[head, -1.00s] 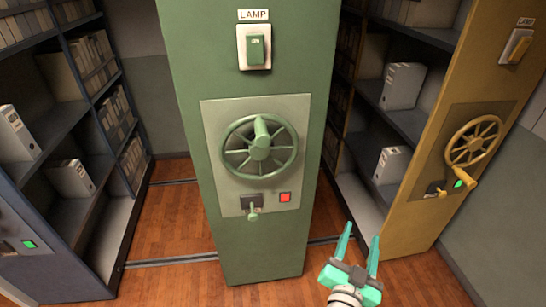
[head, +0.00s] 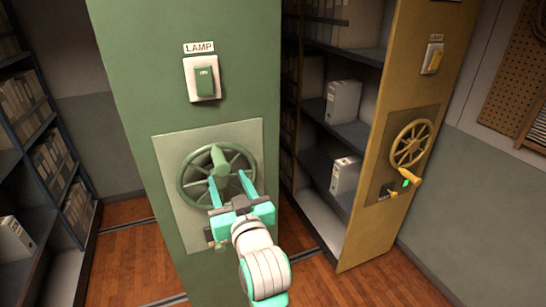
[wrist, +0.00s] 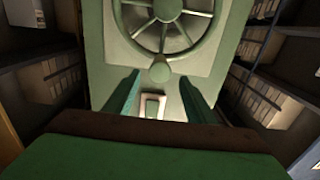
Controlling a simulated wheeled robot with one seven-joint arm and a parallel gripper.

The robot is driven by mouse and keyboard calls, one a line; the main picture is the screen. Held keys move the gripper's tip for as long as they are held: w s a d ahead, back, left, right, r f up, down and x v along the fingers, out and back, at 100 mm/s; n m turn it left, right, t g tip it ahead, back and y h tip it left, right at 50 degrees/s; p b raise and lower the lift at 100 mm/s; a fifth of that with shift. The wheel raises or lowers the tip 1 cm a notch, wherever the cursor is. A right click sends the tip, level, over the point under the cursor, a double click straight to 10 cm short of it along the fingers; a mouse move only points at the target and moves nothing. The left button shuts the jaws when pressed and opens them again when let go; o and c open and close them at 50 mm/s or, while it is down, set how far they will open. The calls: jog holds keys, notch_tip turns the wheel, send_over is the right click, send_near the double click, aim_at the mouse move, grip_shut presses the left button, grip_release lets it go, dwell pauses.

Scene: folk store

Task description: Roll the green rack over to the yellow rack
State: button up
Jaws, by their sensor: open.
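The green rack (head: 125,110) stands upright in front of me, with a spoked green handwheel (head: 188,187) on a pale plate. A knob (head: 219,158) stands out from the wheel's upper part. My gripper (head: 228,182) is open in front of the wheel, fingers pointing at it. In the wrist view the knob (wrist: 160,72) appears between and just past the fingertips (wrist: 160,80); contact cannot be told. My gripper hides the plate's lower part, where a red light showed earlier. The yellow rack (head: 385,85) stands to the right, across a gap, with its own wheel (head: 411,145).
A green lamp switch (head: 205,83) sits above the green wheel. The yellow rack has a green light (head: 405,183). A blue shelf rack (head: 32,160) stands at the left. Floor rails (head: 130,224) cross the wooden floor. Binders fill some shelves.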

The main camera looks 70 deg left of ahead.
aim_at(218, 161)
jog(key=shift+w+a, duration=0.1)
jog(key=shift+a, duration=0.45)
jog(key=a, duration=0.3)
jog(key=shift+a, duration=0.25)
jog(key=a, duration=0.5)
jog(key=shift+w, duration=0.25)
jog(key=shift+s+a, duration=0.4)
jog(key=shift+a, duration=0.15)
jog(key=shift+w, duration=0.35)
jog(key=shift+s, duration=0.2)
jog(key=c, duration=1.2)
grip_shut()
